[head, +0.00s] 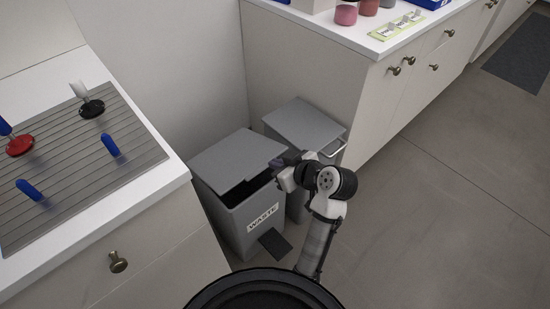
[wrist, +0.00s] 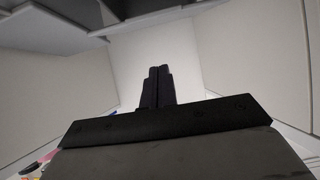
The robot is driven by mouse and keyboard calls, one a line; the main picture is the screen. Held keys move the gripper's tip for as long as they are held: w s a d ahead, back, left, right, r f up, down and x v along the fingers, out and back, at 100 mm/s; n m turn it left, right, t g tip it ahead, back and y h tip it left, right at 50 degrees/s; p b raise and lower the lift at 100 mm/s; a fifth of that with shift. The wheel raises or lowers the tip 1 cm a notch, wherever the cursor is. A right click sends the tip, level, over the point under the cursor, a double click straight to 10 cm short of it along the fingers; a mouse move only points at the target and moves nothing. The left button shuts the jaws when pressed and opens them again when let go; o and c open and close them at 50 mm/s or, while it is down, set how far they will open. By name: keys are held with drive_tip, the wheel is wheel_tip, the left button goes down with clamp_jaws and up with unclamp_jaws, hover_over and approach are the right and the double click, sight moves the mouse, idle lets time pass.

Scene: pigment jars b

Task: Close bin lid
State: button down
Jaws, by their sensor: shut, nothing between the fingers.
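The grey waste bin (head: 236,220) with a white "WASTE" label stands on the floor between the counters. Its flat grey lid (head: 235,158) is partly open, with a dark gap showing along the front and right side. My gripper (head: 283,163) is at the lid's right corner in the head view; whether it touches the lid I cannot tell. In the wrist view my gripper (wrist: 158,88) shows its two dark fingers together, with nothing between them. Grey panels cross the top of the wrist view, too partial to name surely.
A second grey bin (head: 305,127) with a light handle stands close on the right, beside the white cabinet (head: 390,110). A dark pedal (head: 275,243) sticks out at the waste bin's front. A counter with a ridged grey mat (head: 75,170) stands at left. Open floor lies right.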

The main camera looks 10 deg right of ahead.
drive_tip(key=r, duration=0.1)
drive_tip(key=p, duration=0.1)
hover_over(261, 169)
drive_tip(key=a, duration=0.1)
drive_tip(key=shift+h, duration=0.3)
wheel_tip(261, 169, down, 6)
drive_tip(key=shift+s+r, duration=0.15)
drive_tip(key=shift+r, duration=0.05)
drive_tip(key=shift+s+d+f+p, duration=0.2)
drive_tip(key=shift+s+f, duration=0.05)
drive_tip(key=shift+f, duration=0.35)
drive_tip(key=shift+s+d+f+p, duration=0.15)
drive_tip(key=shift+s+d+f, duration=0.1)
drive_tip(key=shift+f, duration=0.35)
drive_tip(key=shift+s+d+f, duration=0.1)
drive_tip(key=shift+s+f, duration=0.1)
drive_tip(key=shift+f, duration=0.45)
drive_tip(key=shift+f, duration=0.1)
